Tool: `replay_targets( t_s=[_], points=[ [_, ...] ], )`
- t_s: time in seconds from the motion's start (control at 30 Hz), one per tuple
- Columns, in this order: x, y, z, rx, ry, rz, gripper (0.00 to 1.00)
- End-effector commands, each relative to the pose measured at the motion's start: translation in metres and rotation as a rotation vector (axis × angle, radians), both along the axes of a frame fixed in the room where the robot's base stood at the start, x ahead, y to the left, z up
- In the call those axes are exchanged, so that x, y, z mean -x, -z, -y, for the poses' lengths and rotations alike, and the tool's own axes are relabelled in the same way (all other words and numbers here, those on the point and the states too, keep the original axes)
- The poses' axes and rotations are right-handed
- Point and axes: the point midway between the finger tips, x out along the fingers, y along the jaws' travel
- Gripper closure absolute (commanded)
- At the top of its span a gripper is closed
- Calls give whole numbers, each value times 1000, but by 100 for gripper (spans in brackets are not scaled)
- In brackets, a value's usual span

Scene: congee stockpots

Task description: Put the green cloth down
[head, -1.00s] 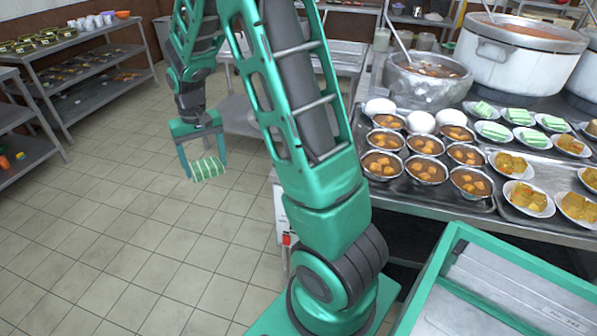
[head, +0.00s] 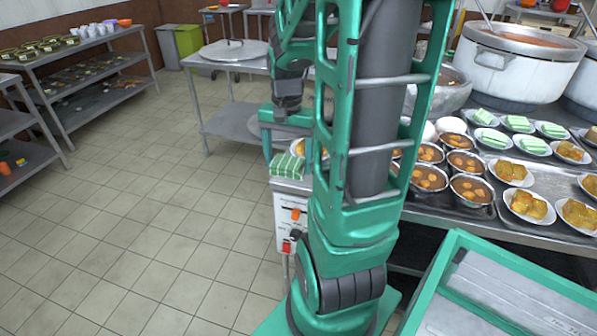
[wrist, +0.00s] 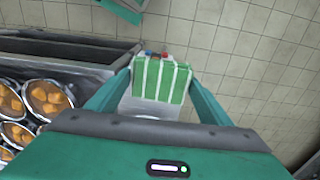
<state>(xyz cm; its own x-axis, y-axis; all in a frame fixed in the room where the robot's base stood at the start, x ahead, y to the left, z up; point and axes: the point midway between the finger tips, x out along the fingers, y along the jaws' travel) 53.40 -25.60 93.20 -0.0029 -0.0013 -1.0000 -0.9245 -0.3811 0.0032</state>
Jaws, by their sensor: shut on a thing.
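The green cloth (head: 286,167) is a folded, white-striped piece. In the wrist view it shows as a green block with white stripes (wrist: 160,80) between my two fingers. My gripper (head: 284,155) is shut on it. In the head view the cloth is near the left end of the metal counter, over a white box with orange and red knobs (head: 297,212). I cannot tell whether it touches the surface beneath. My arm hides the right part of the gripper.
Bowls of orange food (head: 430,177) stand on the counter (head: 440,216) right of the cloth. Large pots (head: 518,62) stand behind. A side table with a round lid (head: 234,50) is at the back. The tiled floor (head: 130,200) to the left is clear.

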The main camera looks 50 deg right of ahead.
Motion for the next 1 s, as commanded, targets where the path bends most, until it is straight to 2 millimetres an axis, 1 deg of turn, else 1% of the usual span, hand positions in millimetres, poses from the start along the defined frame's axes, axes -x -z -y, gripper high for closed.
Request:
replay_targets(
  t_s=[0.03, 0.2, 0.3, 0.43, 0.53, 0.63, 0.83, 0.9, 1.0],
  points=[
    [-2, 7, 10, -3, 4, -3, 59],
    [-10, 26, 42, -2, 3, -3, 59],
    [-15, 37, 58, -1, 3, -2, 59],
    [-20, 46, 74, -1, 1, -2, 59],
    [-22, 50, 81, 0, -1, 0, 59],
    [-22, 55, 82, -1, -1, 0, 59],
    [-22, 82, 82, -2, -1, -2, 59],
    [-22, 88, 82, -1, -1, 0, 59],
    [-22, 91, 82, -1, -1, 0, 59]
  ],
)
